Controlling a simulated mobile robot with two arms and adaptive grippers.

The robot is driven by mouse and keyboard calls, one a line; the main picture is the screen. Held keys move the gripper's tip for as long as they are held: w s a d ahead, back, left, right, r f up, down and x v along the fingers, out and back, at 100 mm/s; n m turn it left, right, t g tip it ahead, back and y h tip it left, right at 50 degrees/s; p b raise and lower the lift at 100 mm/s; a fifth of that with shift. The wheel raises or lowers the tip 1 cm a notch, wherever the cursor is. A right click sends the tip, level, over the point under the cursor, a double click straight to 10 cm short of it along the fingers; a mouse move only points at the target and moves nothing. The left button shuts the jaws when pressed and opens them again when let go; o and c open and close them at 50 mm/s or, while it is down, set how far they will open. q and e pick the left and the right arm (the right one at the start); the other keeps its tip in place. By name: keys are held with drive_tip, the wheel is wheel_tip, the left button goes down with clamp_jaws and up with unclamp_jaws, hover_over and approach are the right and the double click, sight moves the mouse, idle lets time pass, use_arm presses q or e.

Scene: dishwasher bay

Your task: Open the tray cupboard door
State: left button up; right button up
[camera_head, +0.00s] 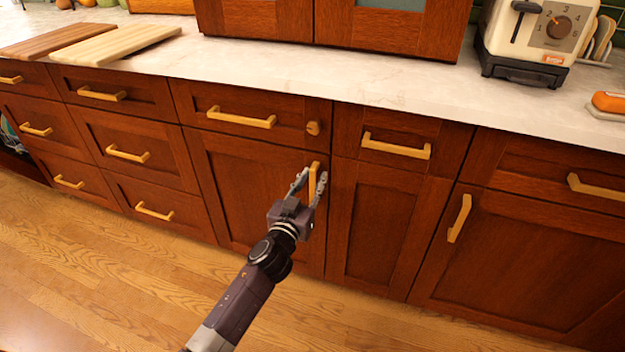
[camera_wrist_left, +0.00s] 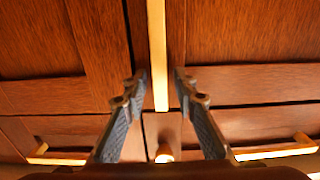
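A red-brown cupboard door (camera_head: 245,190) stands closed under the counter, with a vertical brass handle (camera_head: 314,172) at its upper right edge. My left gripper (camera_head: 313,180) is at this handle, one finger on each side. In the left wrist view the handle (camera_wrist_left: 158,50) runs between the fingertips of the left gripper (camera_wrist_left: 159,82), with a visible gap to each finger, so the gripper is open. No label shows which door is the tray cupboard. My right gripper is in neither view.
A narrow closed front (camera_head: 375,225) adjoins on the right. The wooden floor (camera_head: 130,270) before the cabinets is clear. A toaster (camera_head: 540,35) stands on the counter (camera_head: 400,80).

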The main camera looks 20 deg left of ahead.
use_arm(q)
clamp_jaws()
drive_tip(key=shift+s, duration=0.1)
